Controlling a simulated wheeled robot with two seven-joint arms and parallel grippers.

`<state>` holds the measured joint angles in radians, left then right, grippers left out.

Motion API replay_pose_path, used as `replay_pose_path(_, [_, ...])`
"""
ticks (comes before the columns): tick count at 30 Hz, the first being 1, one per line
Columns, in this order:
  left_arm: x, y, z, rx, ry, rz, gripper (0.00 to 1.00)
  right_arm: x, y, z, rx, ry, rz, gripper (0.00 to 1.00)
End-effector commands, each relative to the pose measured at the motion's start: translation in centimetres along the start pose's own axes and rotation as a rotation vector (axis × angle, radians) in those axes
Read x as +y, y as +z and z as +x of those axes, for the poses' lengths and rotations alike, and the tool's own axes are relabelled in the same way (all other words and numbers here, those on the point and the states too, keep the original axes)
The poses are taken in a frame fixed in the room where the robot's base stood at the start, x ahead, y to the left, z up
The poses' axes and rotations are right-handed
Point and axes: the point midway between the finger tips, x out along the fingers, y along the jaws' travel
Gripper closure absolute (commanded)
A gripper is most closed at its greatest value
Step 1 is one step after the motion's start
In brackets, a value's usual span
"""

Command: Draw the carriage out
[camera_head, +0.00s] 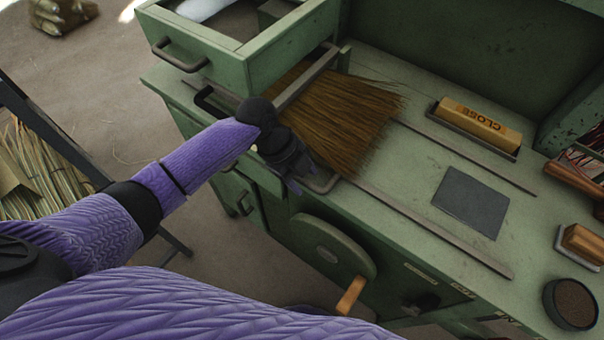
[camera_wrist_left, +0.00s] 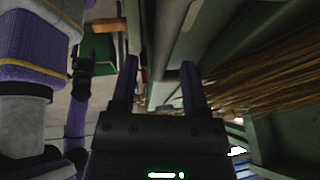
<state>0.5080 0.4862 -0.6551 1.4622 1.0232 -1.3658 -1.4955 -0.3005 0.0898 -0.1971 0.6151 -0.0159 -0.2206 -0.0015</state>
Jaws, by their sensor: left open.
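The carriage shows in the head view as a metal handle loop (camera_head: 320,182) at the bench's front edge, beneath the tan broom bristles (camera_head: 335,115). My left gripper (camera_head: 297,172) is at this loop, over the bristles' front left edge. Its jaws hide part of the loop. In the left wrist view its two fingers (camera_wrist_left: 158,85) stand apart. A grey bar (camera_wrist_left: 172,40) shows beyond and between them; I cannot tell whether they touch it. The bristles (camera_wrist_left: 275,75) lie to the right there. I cannot make out my right gripper.
A raised green drawer box (camera_head: 235,55) stands left of the bristles. A round plate with a wooden crank handle (camera_head: 351,295) is on the bench front. Metal rails (camera_head: 430,228), a yellow block (camera_head: 478,122) and a dark plate (camera_head: 470,202) are on the bench top.

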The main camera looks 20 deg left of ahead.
Motion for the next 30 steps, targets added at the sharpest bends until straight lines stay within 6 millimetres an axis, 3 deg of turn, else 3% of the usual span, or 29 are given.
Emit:
replay_pose_path(2, [0.0, 0.0, -0.03, 0.0, 0.0, 0.0, 0.46, 0.0, -0.02, -0.02, 0.0, 0.0, 0.0, 0.06])
replay_pose_path(9, [0.01, 0.01, -0.05, 0.0, 0.0, 0.0, 0.97, 0.02, -0.04, -0.02, 0.001, 0.0, 0.0, 0.06])
replay_pose_path(10, [0.01, 0.01, -0.05, 0.0, 0.0, 0.0, 1.0, 0.02, -0.05, -0.02, 0.001, 0.0, 0.0, 0.06])
replay_pose_path(30, [0.01, 0.03, -0.06, -0.001, 0.0, -0.001, 1.0, 0.2, -0.04, -0.02, 0.001, 0.003, -0.001, 0.06])
